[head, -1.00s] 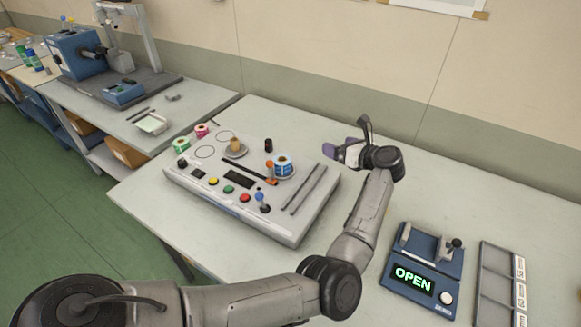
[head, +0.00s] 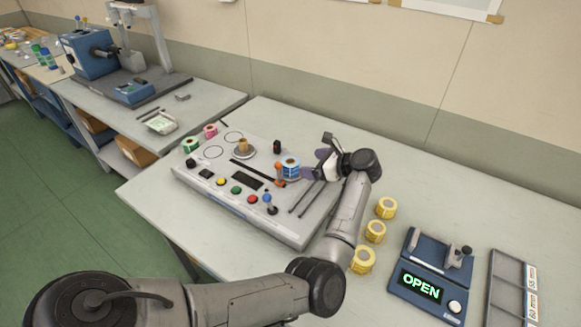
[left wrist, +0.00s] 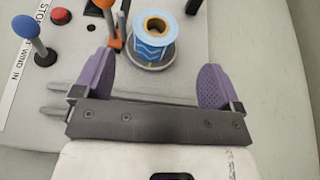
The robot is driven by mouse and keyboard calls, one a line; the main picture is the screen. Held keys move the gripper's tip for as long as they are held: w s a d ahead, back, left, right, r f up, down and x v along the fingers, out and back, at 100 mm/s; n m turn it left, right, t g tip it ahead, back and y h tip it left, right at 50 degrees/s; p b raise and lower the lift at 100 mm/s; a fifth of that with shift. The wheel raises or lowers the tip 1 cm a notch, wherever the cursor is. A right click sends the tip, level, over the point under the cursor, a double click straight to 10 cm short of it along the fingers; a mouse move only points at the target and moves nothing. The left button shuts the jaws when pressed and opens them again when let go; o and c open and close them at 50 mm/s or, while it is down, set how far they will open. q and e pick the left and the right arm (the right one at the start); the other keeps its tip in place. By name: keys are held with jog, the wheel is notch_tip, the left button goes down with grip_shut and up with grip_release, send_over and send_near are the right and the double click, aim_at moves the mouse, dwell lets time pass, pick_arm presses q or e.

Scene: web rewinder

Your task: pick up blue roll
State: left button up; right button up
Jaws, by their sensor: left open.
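The blue roll (head: 289,167) stands upright on a round spindle plate at the right side of the rewinder panel (head: 240,213). In the left wrist view the blue roll (left wrist: 154,42) shows its tan core and sits just beyond the fingertips, between their lines. My left gripper (head: 318,168) is open, with purple finger pads, and is just right of the roll. In the left wrist view the open left gripper (left wrist: 155,85) has nothing between its fingers. My right gripper is not in view.
An orange-tipped lever (head: 279,168) stands beside the roll. Several yellow rolls (head: 375,231) stand right of my arm. A blue device (head: 432,270) reading OPEN and a grey tray (head: 507,290) lie further right. Green (head: 190,145) and pink (head: 210,131) rolls stand at the panel's back left.

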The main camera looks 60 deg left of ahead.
aim_at(296, 164)
pick_arm(q)
jog(key=shift+s+x, duration=0.15)
jog(key=shift+x, duration=1.3)
jog(key=shift+s+x, duration=0.15)
jog(key=shift+x, duration=1.3)
jog(key=shift+d, duration=0.25)
jog(key=c, duration=1)
jog(key=shift+c, duration=0.2)
